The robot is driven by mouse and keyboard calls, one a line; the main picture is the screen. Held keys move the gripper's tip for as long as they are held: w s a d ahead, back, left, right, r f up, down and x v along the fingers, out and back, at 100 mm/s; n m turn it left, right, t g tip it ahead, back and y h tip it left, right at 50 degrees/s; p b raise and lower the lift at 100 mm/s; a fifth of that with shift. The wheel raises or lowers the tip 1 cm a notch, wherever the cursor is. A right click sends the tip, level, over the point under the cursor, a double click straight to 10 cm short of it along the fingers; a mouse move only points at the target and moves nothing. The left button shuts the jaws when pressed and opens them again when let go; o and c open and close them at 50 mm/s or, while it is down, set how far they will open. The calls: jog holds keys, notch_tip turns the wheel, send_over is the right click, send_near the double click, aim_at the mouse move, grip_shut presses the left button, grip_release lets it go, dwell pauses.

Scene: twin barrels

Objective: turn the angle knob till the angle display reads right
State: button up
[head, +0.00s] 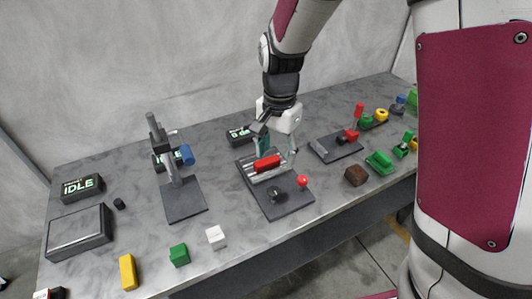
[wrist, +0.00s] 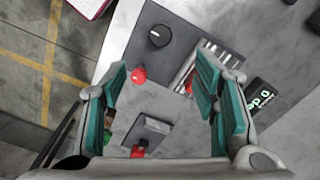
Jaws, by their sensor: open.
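A black round knob (head: 278,196) stands on a dark grey base plate (head: 292,206) on the table, and shows in the wrist view (wrist: 159,36). A red ball (head: 302,181) is beside it. A red block (head: 267,163) lies in the metal channel behind it. A small dark display (head: 240,133) stands behind this fixture; in the wrist view its green characters (wrist: 261,98) are too small to read surely. My gripper (head: 274,158) is open above the red block, its fingers apart with nothing held, behind the black knob. No label shows which knob sets the angle.
To the left are a stand with a blue part (head: 187,155) and a display reading IDLE (head: 82,188). To the right is a plate with a red lever (head: 354,125). A white cube (head: 215,237), green cube (head: 179,254) and brown block (head: 356,175) lie near the front edge.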

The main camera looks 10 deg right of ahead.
aim_at(275, 190)
notch_tip(275, 190, down, 14)
jog(key=shift+f, duration=0.15)
dwell(0.5)
jog(key=c, duration=1.2)
